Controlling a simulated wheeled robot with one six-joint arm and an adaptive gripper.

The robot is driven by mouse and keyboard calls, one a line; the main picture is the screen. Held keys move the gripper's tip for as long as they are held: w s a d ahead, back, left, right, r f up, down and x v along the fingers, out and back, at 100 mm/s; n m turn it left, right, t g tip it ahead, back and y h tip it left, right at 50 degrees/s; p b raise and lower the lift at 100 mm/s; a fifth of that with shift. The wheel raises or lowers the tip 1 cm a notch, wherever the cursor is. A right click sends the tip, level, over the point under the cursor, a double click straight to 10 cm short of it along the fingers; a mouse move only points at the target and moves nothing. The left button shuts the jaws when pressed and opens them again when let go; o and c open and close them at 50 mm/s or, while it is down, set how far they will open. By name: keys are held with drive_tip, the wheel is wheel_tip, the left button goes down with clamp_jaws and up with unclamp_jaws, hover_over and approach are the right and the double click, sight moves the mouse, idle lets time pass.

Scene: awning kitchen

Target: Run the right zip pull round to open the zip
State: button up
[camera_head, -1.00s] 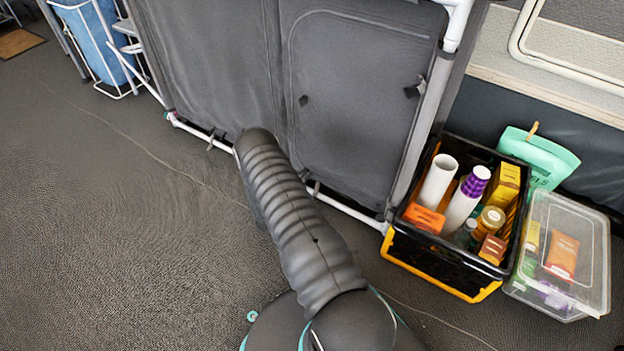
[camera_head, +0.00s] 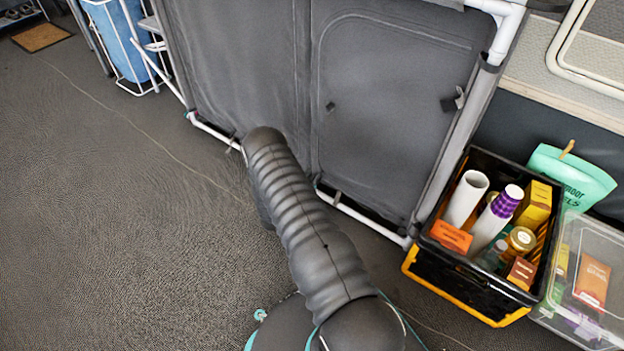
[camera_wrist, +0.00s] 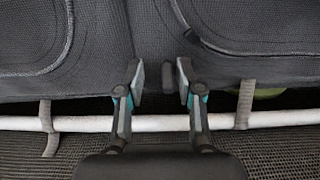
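The grey fabric cupboard front (camera_head: 385,130) has a right panel edged by a thin curved seam. Two small dark tabs show on it, one at left (camera_head: 330,107) and a larger one at right (camera_head: 453,101); I cannot tell which is a zip pull. In the wrist view my gripper (camera_wrist: 160,82) is open, with its fingers apart in front of the cupboard's lower edge. A short dark upright tab (camera_wrist: 168,77) shows between the fingertips, nearer the right one; contact cannot be told. A dark piece (camera_wrist: 190,37) lies at the right panel's corner seam. My arm hides the gripper in the head view.
A white frame tube (camera_wrist: 70,124) runs along the cupboard's bottom, with straps around it. A black and yellow crate (camera_head: 470,285) of groceries stands at right, beside a clear tub (camera_head: 600,265) and a mint bag (camera_head: 575,180). The floor (camera_head: 120,220) at left is clear.

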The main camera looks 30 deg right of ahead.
drive_tip(key=shift+s+a, duration=0.1)
drive_tip(key=v, duration=1.1)
drive_tip(key=shift+a, duration=0.4)
drive_tip(key=shift+s, duration=0.1)
